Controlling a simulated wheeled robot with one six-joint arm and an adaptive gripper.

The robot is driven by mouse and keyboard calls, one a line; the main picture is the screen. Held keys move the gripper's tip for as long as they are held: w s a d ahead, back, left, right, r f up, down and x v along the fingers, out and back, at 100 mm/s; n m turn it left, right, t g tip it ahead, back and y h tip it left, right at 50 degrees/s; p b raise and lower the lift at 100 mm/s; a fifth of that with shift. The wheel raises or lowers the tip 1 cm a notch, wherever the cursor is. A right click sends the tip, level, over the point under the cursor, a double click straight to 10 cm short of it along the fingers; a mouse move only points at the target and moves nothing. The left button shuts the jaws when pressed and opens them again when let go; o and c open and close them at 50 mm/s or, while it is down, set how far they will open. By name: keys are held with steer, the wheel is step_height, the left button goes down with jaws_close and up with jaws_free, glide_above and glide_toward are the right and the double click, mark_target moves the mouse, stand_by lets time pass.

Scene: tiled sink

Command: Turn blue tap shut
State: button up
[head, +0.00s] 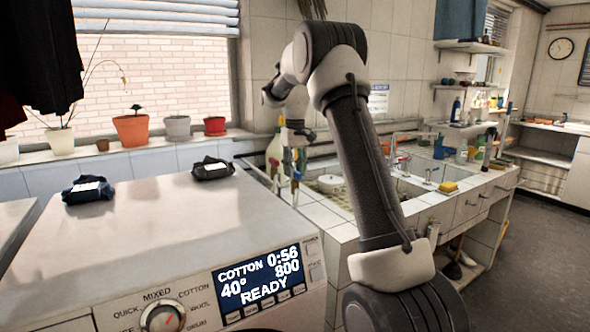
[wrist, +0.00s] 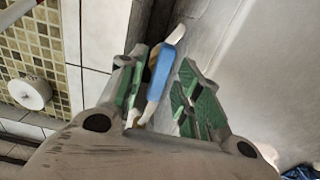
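In the wrist view, a blue lever-like handle (wrist: 163,70) with pale ends shows between and beyond the fingertips of my gripper (wrist: 162,90). It lies slanted, closer to the left finger than to the right one; I cannot tell whether it touches the left finger. It looks like the blue tap, but its base is hidden. The green-padded fingers are apart, with a gap on the right side. In the head view, my gripper (head: 296,136) points down at the left end of the tiled sink counter, where a small blue part (head: 296,173) shows below it.
The washing machine (head: 160,235) stands left of the counter, with two dark cloth bundles on top. A spray bottle (head: 275,150) is close behind my gripper. A white round object (wrist: 28,92) rests on mosaic tiles. Bottles and a sponge (head: 448,187) are farther right.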

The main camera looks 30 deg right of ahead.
jaws_close()
steer(key=shift+m, duration=0.3)
steer(key=m, duration=0.3)
steer(key=shift+m, duration=0.3)
steer(key=m, duration=0.3)
steer(key=shift+m, duration=0.3)
steer(key=m, duration=1)
